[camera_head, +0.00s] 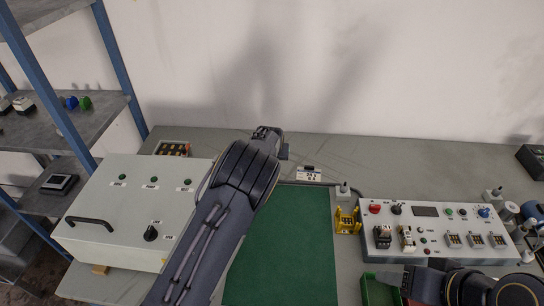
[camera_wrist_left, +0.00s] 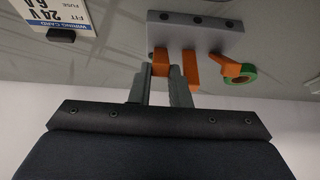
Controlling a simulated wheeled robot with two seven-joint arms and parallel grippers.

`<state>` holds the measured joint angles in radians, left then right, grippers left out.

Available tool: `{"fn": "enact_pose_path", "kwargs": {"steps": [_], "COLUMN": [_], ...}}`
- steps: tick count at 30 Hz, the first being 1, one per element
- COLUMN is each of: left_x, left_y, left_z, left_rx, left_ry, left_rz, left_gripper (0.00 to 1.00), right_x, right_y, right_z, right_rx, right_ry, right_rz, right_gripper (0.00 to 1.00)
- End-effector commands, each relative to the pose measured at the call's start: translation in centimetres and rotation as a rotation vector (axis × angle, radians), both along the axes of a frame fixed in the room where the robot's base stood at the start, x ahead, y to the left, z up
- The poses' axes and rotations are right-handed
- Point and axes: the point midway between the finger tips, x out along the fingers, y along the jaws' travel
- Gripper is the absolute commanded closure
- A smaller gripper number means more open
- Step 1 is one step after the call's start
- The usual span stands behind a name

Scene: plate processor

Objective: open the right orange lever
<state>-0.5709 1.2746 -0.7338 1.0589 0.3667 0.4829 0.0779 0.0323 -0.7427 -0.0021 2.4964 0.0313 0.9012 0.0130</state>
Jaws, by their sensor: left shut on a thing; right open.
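In the left wrist view, a grey block (camera_wrist_left: 195,36) carries three orange parts. One is the orange lever (camera_wrist_left: 160,63) at the picture's left, another is the middle orange lever (camera_wrist_left: 190,70). The third (camera_wrist_left: 230,68) sticks out at an angle, with a green ring beside it. My left gripper (camera_wrist_left: 163,88) has its two fingers on either side of the leftmost lever, shut on it. In the head view my left arm hides the block and levers. My right gripper (camera_head: 408,283) is open at the lower right, near a green bin.
A control box (camera_head: 135,210) stands at left, a white control panel (camera_head: 435,230) at right. A small card (camera_head: 308,173) lies beside the left gripper; it also shows in the left wrist view (camera_wrist_left: 62,15). The green mat (camera_head: 290,250) is clear. The green bin (camera_head: 378,292) stands at the front.

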Motion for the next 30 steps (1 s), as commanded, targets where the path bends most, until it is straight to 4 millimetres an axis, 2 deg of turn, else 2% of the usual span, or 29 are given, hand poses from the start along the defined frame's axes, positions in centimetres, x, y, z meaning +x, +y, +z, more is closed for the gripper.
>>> {"fn": "enact_pose_path", "kwargs": {"steps": [14, 15, 19, 30], "left_x": [0.15, 0.15, 0.15, -0.05], "left_y": [0.03, 0.03, 0.03, 0.13], "left_z": [0.08, 0.08, 0.07, -0.14], "left_rx": [-0.001, 0.000, 0.000, 0.001], "left_ry": [0.013, 0.012, 0.013, -0.003], "left_rz": [0.001, 0.000, 0.000, 0.002], "left_gripper": [1.00, 0.79, 0.62, 0.62], "right_x": [0.00, 0.00, 0.00, 0.00], "right_y": [0.00, 0.00, 0.00, 0.00], "right_z": [0.11, 0.11, 0.11, -0.17], "right_rx": [0.000, 0.000, 0.000, 0.000], "right_ry": [0.000, 0.000, 0.000, 0.000], "right_rz": [0.000, 0.000, 0.000, 0.000], "right_gripper": [0.49, 0.49, 0.49, 0.49]}}
